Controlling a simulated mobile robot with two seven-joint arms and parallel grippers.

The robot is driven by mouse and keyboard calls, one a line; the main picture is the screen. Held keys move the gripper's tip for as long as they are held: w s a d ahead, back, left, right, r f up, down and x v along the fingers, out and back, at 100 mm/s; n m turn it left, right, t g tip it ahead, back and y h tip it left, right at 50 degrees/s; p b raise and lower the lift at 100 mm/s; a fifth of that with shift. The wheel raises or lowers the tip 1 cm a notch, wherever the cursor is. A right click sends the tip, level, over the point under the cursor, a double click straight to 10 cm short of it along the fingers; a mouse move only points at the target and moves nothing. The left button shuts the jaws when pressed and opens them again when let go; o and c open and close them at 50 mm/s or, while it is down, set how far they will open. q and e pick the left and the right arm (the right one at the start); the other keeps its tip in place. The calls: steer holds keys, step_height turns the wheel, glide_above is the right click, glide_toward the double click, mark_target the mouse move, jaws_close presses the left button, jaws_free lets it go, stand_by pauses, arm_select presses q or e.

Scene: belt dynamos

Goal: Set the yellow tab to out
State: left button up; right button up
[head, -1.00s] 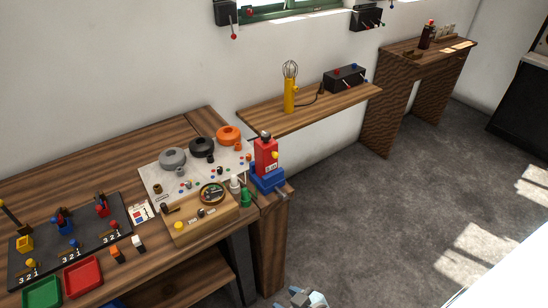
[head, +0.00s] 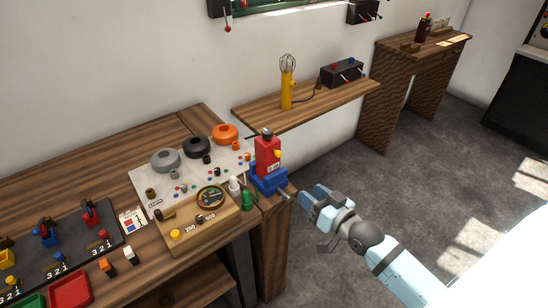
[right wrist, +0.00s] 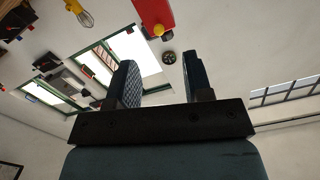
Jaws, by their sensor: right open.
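The small yellow tab (head: 278,154) sticks out from the right side of a red upright device (head: 267,157) on a blue base (head: 268,180), at the right end of the workbench. In the right wrist view the tab (right wrist: 159,30) shows as a yellow round end on the red body (right wrist: 152,12), beyond the fingers. My right gripper (head: 309,196) is open and empty, to the right of and lower than the tab in the head view, apart from the device. Its two spread fingers show in the right wrist view (right wrist: 158,62). My left gripper is not in view.
A metal rod (head: 285,196) juts from the blue base towards my right gripper. Open floor lies to the right.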

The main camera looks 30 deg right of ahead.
mark_target(281, 156)
steer(key=shift+m+t, duration=0.3)
steer(key=shift+t, duration=0.1)
steer(key=w, duration=0.4)
steer(key=w+r+p, duration=0.1)
steer(key=w, duration=0.3)
steer(key=w+r+p, duration=0.1)
steer(key=w, duration=0.4)
steer(key=shift+d+r, duration=0.2)
steer(key=shift+w, duration=0.6)
jaws_close()
